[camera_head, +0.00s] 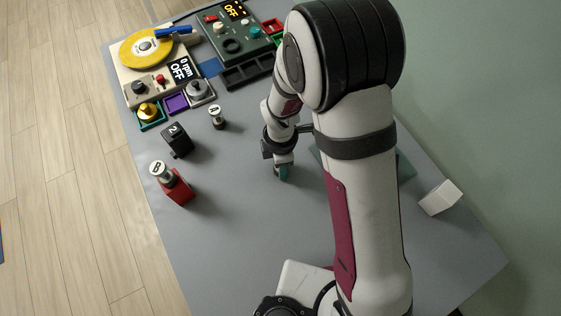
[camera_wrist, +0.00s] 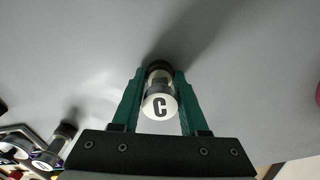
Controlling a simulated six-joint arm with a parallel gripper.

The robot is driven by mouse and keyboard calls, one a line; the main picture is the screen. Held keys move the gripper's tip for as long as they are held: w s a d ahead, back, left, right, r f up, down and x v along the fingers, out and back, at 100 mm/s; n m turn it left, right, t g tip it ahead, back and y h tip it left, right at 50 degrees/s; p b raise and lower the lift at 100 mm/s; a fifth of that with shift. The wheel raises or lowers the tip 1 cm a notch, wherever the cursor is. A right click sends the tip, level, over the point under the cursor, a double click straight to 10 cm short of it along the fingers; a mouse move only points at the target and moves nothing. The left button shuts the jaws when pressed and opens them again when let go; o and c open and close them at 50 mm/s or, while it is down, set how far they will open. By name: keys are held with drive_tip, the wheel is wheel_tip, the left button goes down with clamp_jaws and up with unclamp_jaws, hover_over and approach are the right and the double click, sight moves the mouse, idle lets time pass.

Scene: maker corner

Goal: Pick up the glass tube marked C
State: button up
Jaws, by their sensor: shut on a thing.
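The glass tube marked C (camera_wrist: 160,104) is between the green fingers of my gripper (camera_wrist: 160,88) in the wrist view. Its white cap with a black C faces the camera, and its dark far end shows beyond the fingertips. My gripper is shut on it. In the head view my gripper (camera_head: 283,172) is over the grey table, right of the tube marked A; the C tube is hidden there by the gripper and arm. I cannot tell whether the tube touches the table.
A tube marked A (camera_head: 217,117) stands on the grey table (camera_head: 235,225). A tube marked B (camera_head: 164,174) sits in a red block (camera_head: 180,194), near a black block marked 2 (camera_head: 177,140). A turntable device (camera_head: 125,72) is at the back left. A white block (camera_head: 440,197) lies right.

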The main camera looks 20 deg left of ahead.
clamp_jaws()
